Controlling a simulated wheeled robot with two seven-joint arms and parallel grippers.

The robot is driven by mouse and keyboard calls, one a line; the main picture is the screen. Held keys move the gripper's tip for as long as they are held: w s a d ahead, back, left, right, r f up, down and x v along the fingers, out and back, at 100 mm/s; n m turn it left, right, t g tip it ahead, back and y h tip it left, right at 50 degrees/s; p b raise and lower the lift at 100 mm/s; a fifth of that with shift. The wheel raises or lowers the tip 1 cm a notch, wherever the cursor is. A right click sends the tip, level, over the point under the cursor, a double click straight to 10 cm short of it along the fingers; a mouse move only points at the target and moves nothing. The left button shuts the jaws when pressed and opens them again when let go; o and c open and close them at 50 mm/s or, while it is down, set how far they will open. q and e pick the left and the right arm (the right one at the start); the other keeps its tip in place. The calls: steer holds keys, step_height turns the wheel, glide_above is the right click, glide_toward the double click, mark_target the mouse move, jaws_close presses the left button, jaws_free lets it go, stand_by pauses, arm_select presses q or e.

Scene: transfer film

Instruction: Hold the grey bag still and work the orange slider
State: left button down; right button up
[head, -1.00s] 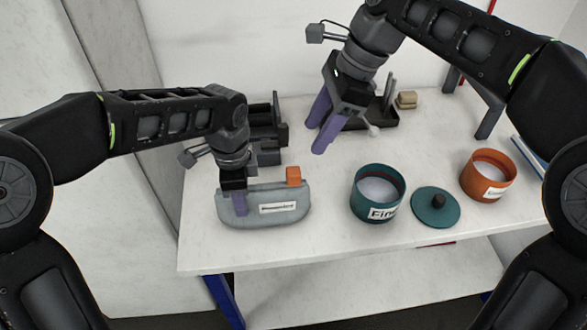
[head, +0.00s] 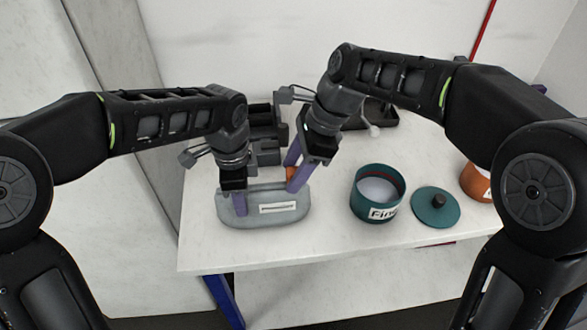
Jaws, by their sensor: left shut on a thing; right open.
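The grey bag (head: 262,220) lies on the white table at the left, with a white label on its front. My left gripper (head: 240,208) is shut on the left end of the bag. The orange slider (head: 291,174) is at the right end of the bag's top, mostly hidden by my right gripper. My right gripper (head: 293,172) is open, with its purple fingers around or close beside the slider. I cannot tell whether the fingers touch it.
A teal open tin (head: 366,207) and its teal lid (head: 436,210) stand right of the bag. An orange tin (head: 474,184) is partly hidden by my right arm. Dark holders (head: 265,152) stand behind the bag. The table (head: 330,248) is clear in front.

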steer(key=shift+a+f, duration=0.1)
steer(key=shift+f, duration=0.05)
jaws_close()
stand_by(0.5)
stand_by(0.9)
